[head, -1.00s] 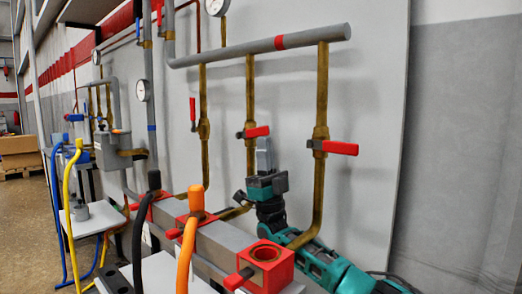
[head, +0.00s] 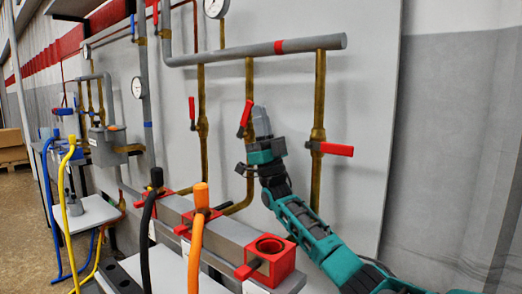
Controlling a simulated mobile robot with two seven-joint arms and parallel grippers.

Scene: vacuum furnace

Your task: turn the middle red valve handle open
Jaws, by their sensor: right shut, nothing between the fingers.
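Three red valve handles sit on brass vertical pipes below a grey horizontal pipe. The middle red valve handle (head: 246,113) now points upward, tilted slightly, along its brass pipe (head: 250,80). The left red handle (head: 192,108) is upright along its pipe. The right red handle (head: 336,149) lies horizontal, across its pipe. My right gripper (head: 262,122) is shut and empty, with its grey fingers pointing up just right of the middle handle; whether they touch it I cannot tell. My left gripper is not in view.
A grey horizontal pipe (head: 260,48) with a red band runs above the valves. Below stands a grey manifold with a red block (head: 270,262). Orange (head: 197,245), black (head: 145,235) and yellow (head: 66,200) hoses rise in front at the left.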

